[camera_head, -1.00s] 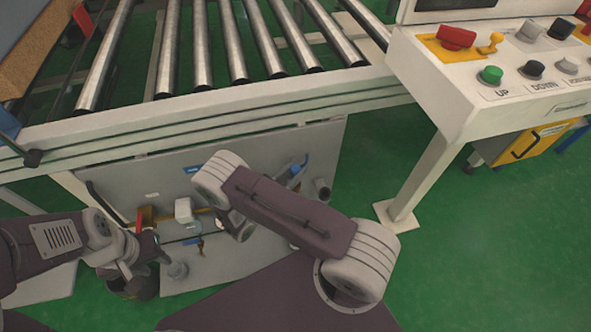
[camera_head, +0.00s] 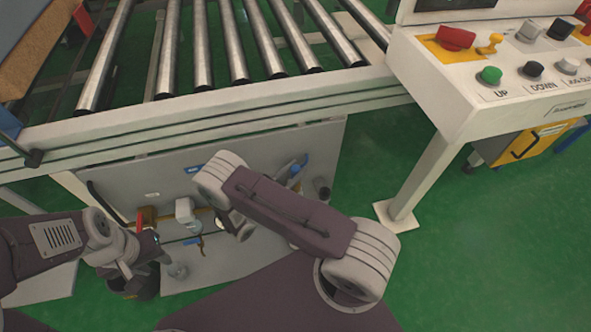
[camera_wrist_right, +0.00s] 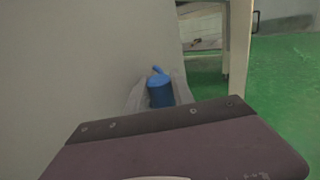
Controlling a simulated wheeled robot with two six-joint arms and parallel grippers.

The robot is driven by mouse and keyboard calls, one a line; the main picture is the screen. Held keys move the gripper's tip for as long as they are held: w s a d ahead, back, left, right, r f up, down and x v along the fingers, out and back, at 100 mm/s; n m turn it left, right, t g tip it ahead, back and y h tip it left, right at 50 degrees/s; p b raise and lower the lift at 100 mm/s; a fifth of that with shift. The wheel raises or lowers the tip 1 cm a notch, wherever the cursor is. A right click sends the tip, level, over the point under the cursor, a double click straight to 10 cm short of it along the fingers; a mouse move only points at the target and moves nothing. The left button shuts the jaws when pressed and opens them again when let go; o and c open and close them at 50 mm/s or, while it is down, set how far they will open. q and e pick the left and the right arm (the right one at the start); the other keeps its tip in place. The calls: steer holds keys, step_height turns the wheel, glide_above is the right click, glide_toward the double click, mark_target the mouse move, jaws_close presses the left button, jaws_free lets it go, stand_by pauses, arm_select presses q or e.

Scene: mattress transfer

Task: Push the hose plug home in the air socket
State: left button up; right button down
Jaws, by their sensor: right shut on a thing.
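In the right wrist view, the fingers of my right gripper (camera_wrist_right: 160,95) are closed around a blue cylindrical piece (camera_wrist_right: 160,92), which looks like the hose plug. A small blue tip sticks up beyond it, close to a pale panel face. My left gripper (camera_head: 150,246) is low in front of the grey panel (camera_head: 255,262), beside the brass and white fittings. Its fingers are too small and dark to read.
The panel carries a white fitting (camera_head: 184,208), a blue-handled valve (camera_head: 193,240), a blue fitting (camera_head: 295,170) and a dark cylinder (camera_head: 322,187). The roller conveyor (camera_head: 205,60) is above. A control console (camera_head: 475,85) stands at right on a white leg. Green floor (camera_head: 480,260) is clear there.

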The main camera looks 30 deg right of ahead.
steer(key=shift+f+b, duration=1.15)
steer(key=shift+f, duration=0.3)
steer(key=c, duration=1)
jaws_free()
steer(key=shift+a, duration=0.1)
steer(key=p+v, duration=0.2)
steer(key=v, duration=0.7)
